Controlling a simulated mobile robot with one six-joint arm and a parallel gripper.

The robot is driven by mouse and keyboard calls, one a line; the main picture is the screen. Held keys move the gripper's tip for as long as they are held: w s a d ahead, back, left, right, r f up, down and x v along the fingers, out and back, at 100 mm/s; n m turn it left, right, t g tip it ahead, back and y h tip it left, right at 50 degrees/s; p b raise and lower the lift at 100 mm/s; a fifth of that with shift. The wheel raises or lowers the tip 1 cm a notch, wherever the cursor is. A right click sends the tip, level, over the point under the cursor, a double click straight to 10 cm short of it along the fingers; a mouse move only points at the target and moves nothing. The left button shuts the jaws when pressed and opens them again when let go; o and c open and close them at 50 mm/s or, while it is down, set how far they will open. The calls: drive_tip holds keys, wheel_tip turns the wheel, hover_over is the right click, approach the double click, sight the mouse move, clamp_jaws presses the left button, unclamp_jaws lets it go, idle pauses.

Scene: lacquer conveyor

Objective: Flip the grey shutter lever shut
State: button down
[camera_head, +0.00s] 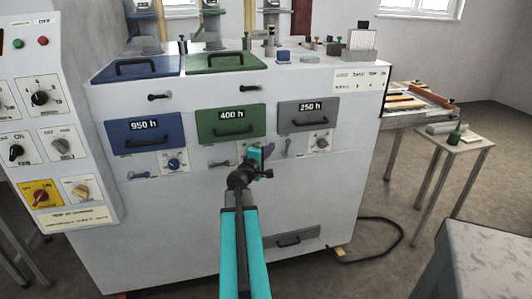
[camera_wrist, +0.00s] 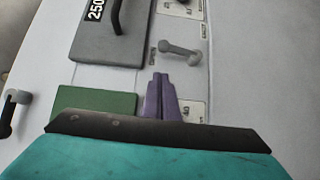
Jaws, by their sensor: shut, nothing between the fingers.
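The grey shutter lever (camera_wrist: 180,50) shows in the wrist view as a short grey bar with rounded ends on the white machine front, beside the grey 250 h panel (camera_wrist: 112,35). In the head view the lever (camera_head: 287,147) is small, below the grey panel (camera_head: 307,115) and left of its dial; its exact setting is hard to tell there. My gripper (camera_wrist: 160,76) has its purple fingers closed together, empty, pointing at the lever with a small gap in the picture.
A green 400 h panel (camera_head: 231,123) and blue 950 h panel (camera_head: 146,132) sit to the left, with levers and dials below. A control box (camera_head: 61,115) stands at far left. A small table (camera_head: 446,144) and a black cable (camera_head: 400,238) are at right.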

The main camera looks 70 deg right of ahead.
drive_tip(key=s+d, duration=0.1)
drive_tip(key=d, duration=0.1)
drive_tip(key=s+d+p, duration=0.1)
drive_tip(key=s+d, duration=0.1)
drive_tip(key=shift+d, duration=0.15)
